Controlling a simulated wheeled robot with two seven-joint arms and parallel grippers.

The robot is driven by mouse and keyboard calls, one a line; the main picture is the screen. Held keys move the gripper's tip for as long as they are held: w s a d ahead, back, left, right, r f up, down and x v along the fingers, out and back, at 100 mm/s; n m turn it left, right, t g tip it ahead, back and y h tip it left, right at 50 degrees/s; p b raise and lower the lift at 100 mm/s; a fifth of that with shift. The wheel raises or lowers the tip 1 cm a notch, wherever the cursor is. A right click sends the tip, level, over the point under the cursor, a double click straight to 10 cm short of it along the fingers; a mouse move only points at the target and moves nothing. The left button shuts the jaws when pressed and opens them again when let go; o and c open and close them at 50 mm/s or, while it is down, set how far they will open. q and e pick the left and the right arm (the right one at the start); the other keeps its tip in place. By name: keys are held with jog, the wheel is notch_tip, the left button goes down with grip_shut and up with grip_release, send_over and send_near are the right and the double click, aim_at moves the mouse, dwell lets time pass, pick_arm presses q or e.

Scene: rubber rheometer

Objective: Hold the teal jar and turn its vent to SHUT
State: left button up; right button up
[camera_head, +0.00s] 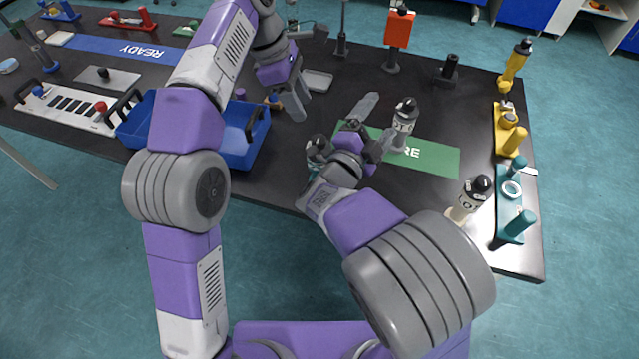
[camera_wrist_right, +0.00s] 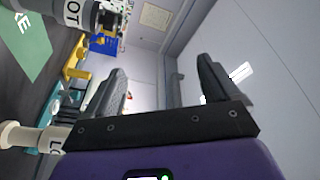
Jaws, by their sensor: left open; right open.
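No jar with a clearly teal body shows. A grey jar (camera_head: 404,120) with a dark cap stands on the green mat. A cream jar (camera_head: 465,198) with a dark top stands near the front right edge, and its label is only partly legible. Another dark-topped item (camera_head: 317,150) is partly hidden beside my right wrist. My right gripper (camera_head: 372,128) is close to the grey jar. In the wrist view this gripper (camera_wrist_right: 165,75) is open with nothing between its fingers. My left gripper (camera_head: 291,102) is open above the table behind the blue bin. No vent setting is readable.
A teal stand (camera_head: 515,200) with a ring and post lies at the right edge, in front of a yellow stand (camera_head: 509,130). A blue bin (camera_head: 190,130) is left of centre. The green mat (camera_head: 435,160) has some bare room.

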jog(key=s+a+f+n+t+y, duration=0.1)
jog(key=s+a+n+t+y, duration=0.1)
jog(key=a+n, duration=0.3)
jog(key=n+y, duration=0.7)
jog(key=n, duration=0.5)
send_near(317, 170)
jog(key=w, duration=0.5)
jog(key=shift+w+d+r, duration=0.1)
jog(key=shift+w+d, duration=0.2)
jog(key=shift+w, duration=0.1)
jog(key=w, duration=0.4)
jog(key=w+d, duration=0.1)
jog(key=w, duration=0.2)
jog(key=shift+w, duration=0.15)
jog(key=shift+c, duration=0.2)
